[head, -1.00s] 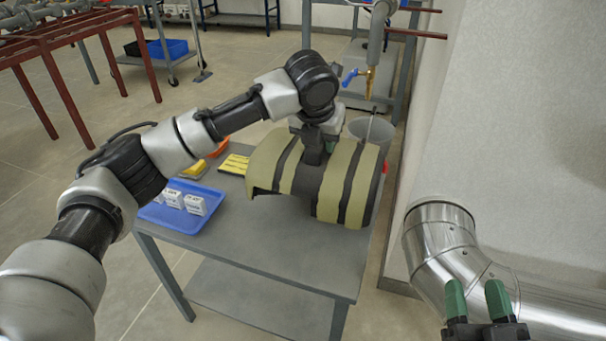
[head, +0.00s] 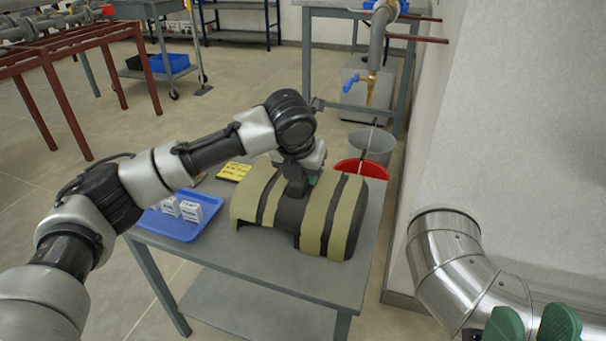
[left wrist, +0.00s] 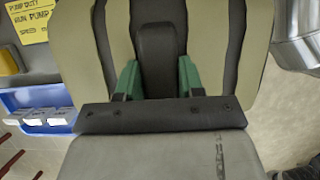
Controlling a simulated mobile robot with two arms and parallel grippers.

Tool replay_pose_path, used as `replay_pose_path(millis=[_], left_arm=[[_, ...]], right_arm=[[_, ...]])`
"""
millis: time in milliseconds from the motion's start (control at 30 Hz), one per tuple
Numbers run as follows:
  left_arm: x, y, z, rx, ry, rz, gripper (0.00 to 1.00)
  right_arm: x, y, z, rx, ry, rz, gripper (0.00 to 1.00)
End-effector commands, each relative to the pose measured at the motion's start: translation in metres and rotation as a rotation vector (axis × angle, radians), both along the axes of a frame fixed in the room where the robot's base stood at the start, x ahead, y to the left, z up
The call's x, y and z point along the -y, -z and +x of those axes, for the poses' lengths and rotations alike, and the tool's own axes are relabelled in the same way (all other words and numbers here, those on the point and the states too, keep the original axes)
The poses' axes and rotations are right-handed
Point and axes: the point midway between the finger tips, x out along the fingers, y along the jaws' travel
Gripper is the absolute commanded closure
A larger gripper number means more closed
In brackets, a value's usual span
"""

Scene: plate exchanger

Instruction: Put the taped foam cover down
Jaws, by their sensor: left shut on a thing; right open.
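The taped foam cover (head: 340,215) is a curved khaki shell with black tape bands. It is at the grey table (head: 265,258), over the right half of its top. Its lower edges look at or very close to the surface; I cannot tell if it bears its full weight there. My left gripper (head: 297,188) is shut on the black strip at the top middle of the cover. The left wrist view shows its green fingers (left wrist: 158,80) on both sides of this strip. My right gripper (head: 531,327) is open and empty at the bottom right.
A blue tray (head: 160,227) with small white boxes lies on the table's left side. A yellow label card (head: 234,171) lies behind the cover. A silver pipe (head: 450,265) runs on the right by the wall.

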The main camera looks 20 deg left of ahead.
Motion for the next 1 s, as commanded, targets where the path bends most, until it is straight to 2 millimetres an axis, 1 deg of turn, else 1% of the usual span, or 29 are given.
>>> replay_pose_path(millis=[167,200,333,567,700,867,1000], left_arm=[[0.0,-0.001,0.0,0.0,0.0,0.0,1.0],[0.0,0.0,0.0,-0.001,0.0,0.0,0.56],[0.0,0.0,0.0,-0.001,0.0,0.0,0.37],[0.0,0.0,0.0,-0.001,0.0,0.0,0.37],[0.0,-0.005,-0.001,0.0,0.0,-0.001,0.37],[0.0,-0.02,-0.007,0.001,0.001,-0.001,0.37],[0.0,-0.039,-0.014,0.002,0.001,-0.001,0.37]], right_arm=[[0.0,0.0,0.0,0.0,0.0,0.0,0.49],[0.0,0.0,0.0,-0.001,0.0,0.0,0.49],[0.0,0.0,0.0,-0.001,0.0,0.0,0.49],[0.0,0.0,0.0,-0.001,0.0,0.0,0.49],[-0.001,-0.001,0.003,-0.021,0.001,-0.007,0.49],[-0.003,0.005,0.02,-0.161,0.009,-0.049,0.49],[-0.005,0.017,0.038,-0.33,0.018,-0.101,0.49]])
